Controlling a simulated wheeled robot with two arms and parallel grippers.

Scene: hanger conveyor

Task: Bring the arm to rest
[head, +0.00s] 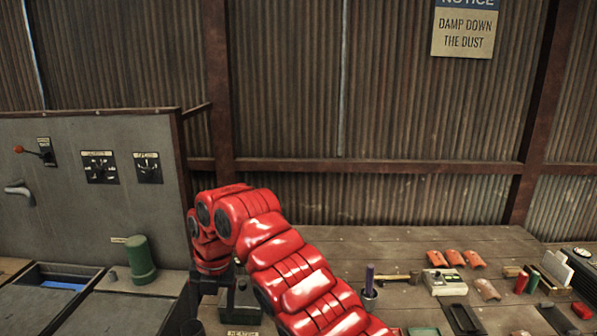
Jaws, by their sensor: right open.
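My red right arm rises from the bottom middle, bends at its top and points down on the left. Its dark right gripper (212,286) hangs below the red wrist, beside a dark labelled box on the bench. The gripper is open, and I see nothing held between its fingers. The fingertips are small and partly lost against the dark things behind them. My left gripper is not in view.
A grey panel (80,220) with gauges and a red-knobbed lever stands left, with a green cylinder (140,260) before it. The wooden bench (400,245) holds a purple-handled tool in a cup, a hammer, orange curved pieces (454,258) and small boxes. Its back strip is clear.

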